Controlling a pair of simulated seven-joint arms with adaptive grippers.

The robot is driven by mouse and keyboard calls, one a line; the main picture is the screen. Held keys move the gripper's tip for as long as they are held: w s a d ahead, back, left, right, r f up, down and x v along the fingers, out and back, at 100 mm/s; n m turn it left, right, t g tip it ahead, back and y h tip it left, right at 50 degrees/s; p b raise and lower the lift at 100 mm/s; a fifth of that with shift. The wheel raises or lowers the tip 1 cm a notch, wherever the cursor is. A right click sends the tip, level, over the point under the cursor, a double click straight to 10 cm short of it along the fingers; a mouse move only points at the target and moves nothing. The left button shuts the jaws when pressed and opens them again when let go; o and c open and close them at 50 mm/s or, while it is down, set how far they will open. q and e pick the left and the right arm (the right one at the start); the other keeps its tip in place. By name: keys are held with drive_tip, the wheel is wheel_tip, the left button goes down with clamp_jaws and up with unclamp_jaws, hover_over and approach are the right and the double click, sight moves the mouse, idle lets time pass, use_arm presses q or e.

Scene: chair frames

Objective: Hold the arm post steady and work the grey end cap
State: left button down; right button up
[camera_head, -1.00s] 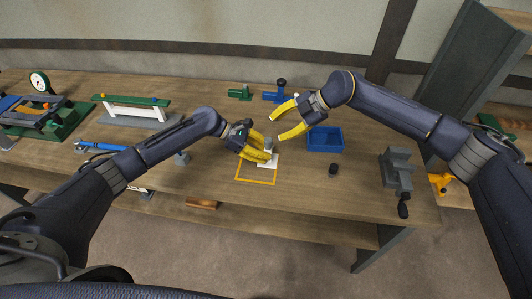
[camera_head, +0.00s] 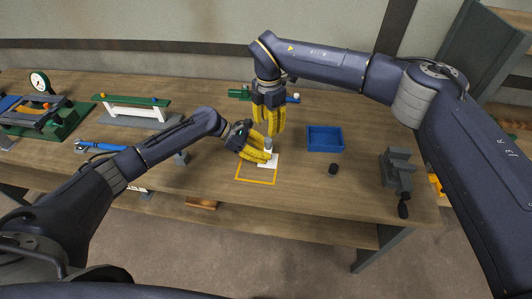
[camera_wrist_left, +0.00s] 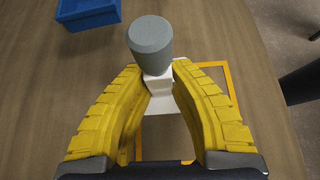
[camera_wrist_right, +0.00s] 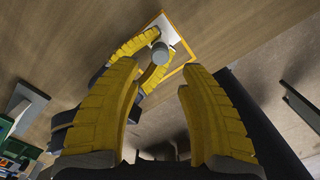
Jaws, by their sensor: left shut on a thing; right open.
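The grey end cap (camera_wrist_left: 150,42) sits on top of the white arm post (camera_wrist_left: 159,88). My right gripper (camera_head: 274,132) is open and points down just above the cap. In the right wrist view its fingers (camera_wrist_right: 158,75) are apart, with the cap (camera_wrist_right: 161,54) beyond their tips and nothing between them.
A grey vise (camera_head: 398,170) is at the bench's right end. Green and white fixtures (camera_head: 132,106) stand at the left. The front bench middle is clear.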

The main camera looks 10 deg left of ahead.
sight(268, 139)
drive_tip(key=shift+f, duration=3.8)
drive_tip(key=shift+c, duration=0.2)
clamp_jaws()
drive_tip(key=shift+r, duration=0.4)
drive_tip(key=shift+r, duration=2.65)
drive_tip(key=d+r, duration=0.6)
drive_tip(key=shift+w, duration=0.25)
